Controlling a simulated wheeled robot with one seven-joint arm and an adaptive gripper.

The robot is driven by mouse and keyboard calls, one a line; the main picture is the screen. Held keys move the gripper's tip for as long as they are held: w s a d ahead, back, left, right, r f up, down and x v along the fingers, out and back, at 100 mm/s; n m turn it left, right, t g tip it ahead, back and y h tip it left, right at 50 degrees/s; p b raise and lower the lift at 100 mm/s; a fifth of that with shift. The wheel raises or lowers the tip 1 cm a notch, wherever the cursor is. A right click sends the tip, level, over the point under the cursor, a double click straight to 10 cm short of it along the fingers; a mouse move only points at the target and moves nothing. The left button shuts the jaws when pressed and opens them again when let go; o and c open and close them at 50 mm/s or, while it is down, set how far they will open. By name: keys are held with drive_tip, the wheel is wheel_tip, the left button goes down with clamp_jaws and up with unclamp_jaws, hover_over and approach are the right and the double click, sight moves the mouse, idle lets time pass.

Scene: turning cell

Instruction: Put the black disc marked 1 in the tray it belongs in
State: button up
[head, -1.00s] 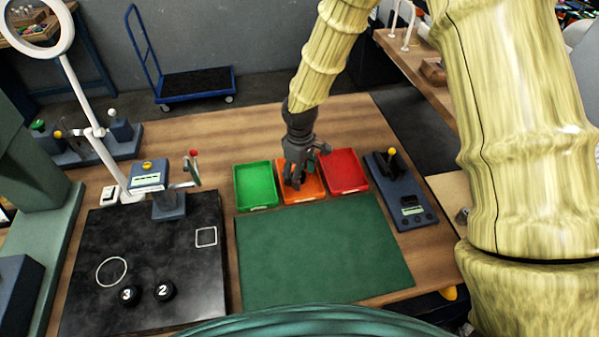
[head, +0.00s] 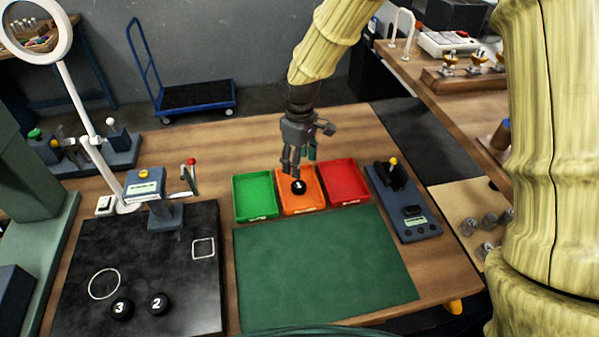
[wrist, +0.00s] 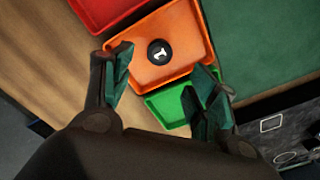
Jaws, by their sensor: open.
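The black disc marked 1 (head: 299,187) lies in the orange tray (head: 311,205), with its number facing up. It also shows in the wrist view (wrist: 160,52), inside the orange tray (wrist: 185,22). My gripper (head: 297,168) is above the back of the orange tray, apart from the disc. In the wrist view my gripper (wrist: 164,75) is open and empty, its two fingers spread on either side of the orange tray. The green tray (head: 254,194) stands to the left of the orange one and the red tray (head: 344,183) to the right.
Discs marked 3 (head: 121,308) and 2 (head: 158,304) lie on the black plate (head: 170,255) at left. A green mat (head: 325,265) lies bare in front of the trays. A device with a yellow-topped lever (head: 404,205) stands to the right.

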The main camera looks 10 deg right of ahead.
drive_tip(key=shift+r, duration=1.55)
